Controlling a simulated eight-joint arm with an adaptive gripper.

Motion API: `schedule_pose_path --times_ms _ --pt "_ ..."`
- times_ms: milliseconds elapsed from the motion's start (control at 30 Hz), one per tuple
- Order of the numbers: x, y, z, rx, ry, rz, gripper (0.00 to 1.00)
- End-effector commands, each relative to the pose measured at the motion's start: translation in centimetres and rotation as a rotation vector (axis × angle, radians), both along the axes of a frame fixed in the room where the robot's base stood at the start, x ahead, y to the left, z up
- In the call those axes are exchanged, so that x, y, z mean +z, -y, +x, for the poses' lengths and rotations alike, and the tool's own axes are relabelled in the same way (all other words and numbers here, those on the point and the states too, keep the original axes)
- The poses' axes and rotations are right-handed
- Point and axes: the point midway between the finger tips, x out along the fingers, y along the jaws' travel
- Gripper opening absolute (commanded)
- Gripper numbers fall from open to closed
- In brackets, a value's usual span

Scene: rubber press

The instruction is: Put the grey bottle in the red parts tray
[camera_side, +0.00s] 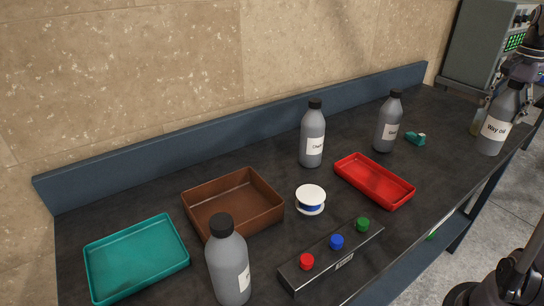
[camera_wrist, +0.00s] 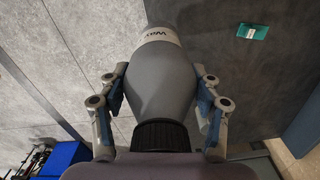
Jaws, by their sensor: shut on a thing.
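My gripper (camera_wrist: 163,88) is shut on a grey bottle with a black cap and a white "Way Oil" label (camera_side: 497,122). The same bottle (camera_wrist: 165,85) fills the middle of the wrist view, between the fingers. In the side view it is at the far right, slightly tilted; I cannot tell whether its base touches the bench. My gripper (camera_side: 524,76) is partly cut off by the right edge there. The red parts tray (camera_side: 374,181) is empty and lies right of centre on the bench, left of and nearer than the held bottle.
Other grey bottles stand at the back (camera_side: 312,139), near the teal clip-like part (camera_side: 415,139), and in front (camera_side: 229,268). A white-blue spool (camera_side: 310,200) and a button box (camera_side: 331,260) flank the red tray. Brown (camera_side: 233,204) and teal (camera_side: 137,258) trays are left.

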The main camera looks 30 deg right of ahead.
Motion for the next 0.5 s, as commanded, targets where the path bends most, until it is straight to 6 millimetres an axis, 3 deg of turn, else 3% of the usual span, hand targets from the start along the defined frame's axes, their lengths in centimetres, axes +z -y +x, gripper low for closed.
schedule_pose_path --times_ms 167,500 --pt "0.6 -2.3 1.3 0.149 0.001 0.0 0.03" --pt "1.1 -13.4 6.7 0.852 0.0 0.0 0.03"
